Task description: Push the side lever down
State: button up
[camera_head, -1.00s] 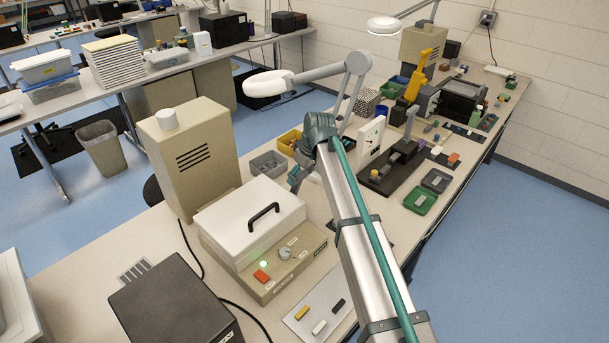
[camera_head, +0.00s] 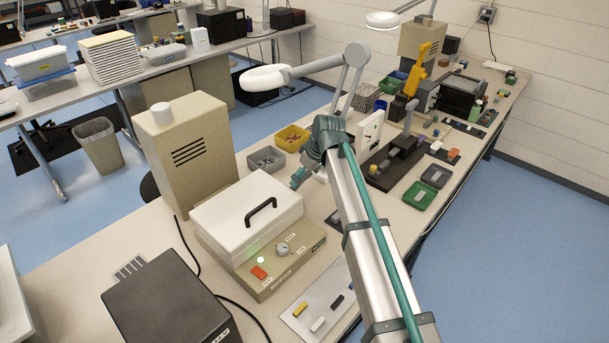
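A larger press with a yellow upright part (camera_head: 417,70) stands farther back. I cannot tell which of these bears the side lever. My gripper (camera_head: 298,180) is at the end of my teal and silver arm, over the bench, just right of the white-lidded machine. It is small and partly hidden by my wrist, so its fingers are not clear. It appears apart from both presses.
The white-lidded machine (camera_head: 240,212) with a black handle and a beige cabinet (camera_head: 188,150) stand left. A yellow bin (camera_head: 292,138), a grey bin (camera_head: 266,160), a lamp (camera_head: 266,78) and a white panel (camera_head: 369,132) stand near my arm. Green and dark trays (camera_head: 419,196) lie at the right edge.

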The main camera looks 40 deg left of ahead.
jog(key=shift+r, duration=0.2)
jog(key=shift+r, duration=0.3)
jog(key=v, duration=1.1)
jog(key=shift+d, duration=0.1)
jog(key=shift+c, duration=0.3)
